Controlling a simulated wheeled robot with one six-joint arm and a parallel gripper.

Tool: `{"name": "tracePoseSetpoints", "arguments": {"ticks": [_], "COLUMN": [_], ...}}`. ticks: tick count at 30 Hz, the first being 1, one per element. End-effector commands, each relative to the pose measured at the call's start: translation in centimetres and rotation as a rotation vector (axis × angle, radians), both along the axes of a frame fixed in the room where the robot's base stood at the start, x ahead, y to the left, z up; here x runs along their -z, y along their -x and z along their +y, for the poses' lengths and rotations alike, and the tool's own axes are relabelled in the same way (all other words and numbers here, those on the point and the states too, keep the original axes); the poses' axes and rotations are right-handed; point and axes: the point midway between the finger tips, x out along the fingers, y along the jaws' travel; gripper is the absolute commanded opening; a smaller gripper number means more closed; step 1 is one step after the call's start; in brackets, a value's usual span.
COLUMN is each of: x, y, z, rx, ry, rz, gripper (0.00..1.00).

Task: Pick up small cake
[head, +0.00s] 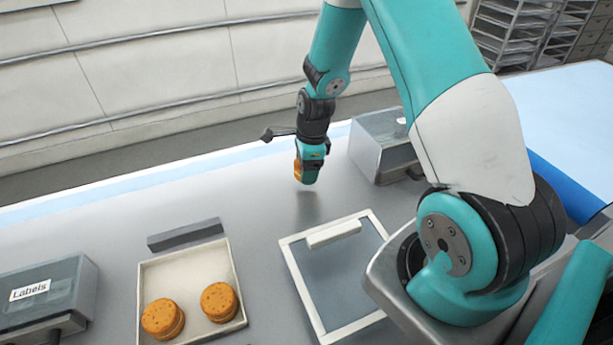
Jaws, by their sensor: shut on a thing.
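My gripper (308,178) is above the far part of the steel table, in the middle of the head view. It is shut on a small orange-brown cake (297,171), which is mostly hidden behind the gripper. A soft shadow lies on the table below, so the cake looks held above the surface. Two more small round cakes with dark specks lie in a cream tray (189,268) at the lower left. One cake (162,319) is at the tray's front left, the other (219,302) to its right. They are apart from my gripper.
A white-framed panel (312,295) lies right of the tray. A grey bar (186,234) sits behind the tray. A grey box marked "Labels" (60,290) stands at left; another grey box (376,150) stands close right of my gripper. Table left of my gripper is clear.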

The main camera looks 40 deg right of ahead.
Motion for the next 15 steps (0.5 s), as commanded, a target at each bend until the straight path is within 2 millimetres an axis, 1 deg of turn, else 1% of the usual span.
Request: {"name": "tracePoseSetpoints", "arguments": {"ticks": [1,5,9,12,15], "x": [-1.2,-5.1,-9.4,-12.0,-14.0], "y": [-0.2,-0.2,-0.2,-0.1,-0.1], "z": [-0.1,-0.1,-0.1,-0.1,-0.1], "rx": [0.0,0.0,0.0,0.001,0.001], "ry": [0.003,0.002,0.003,0.003,0.002], "rz": [-0.01,-0.011,-0.01,-0.008,-0.007], "gripper": [0.55,0.55,0.55,0.55,0.55]}}
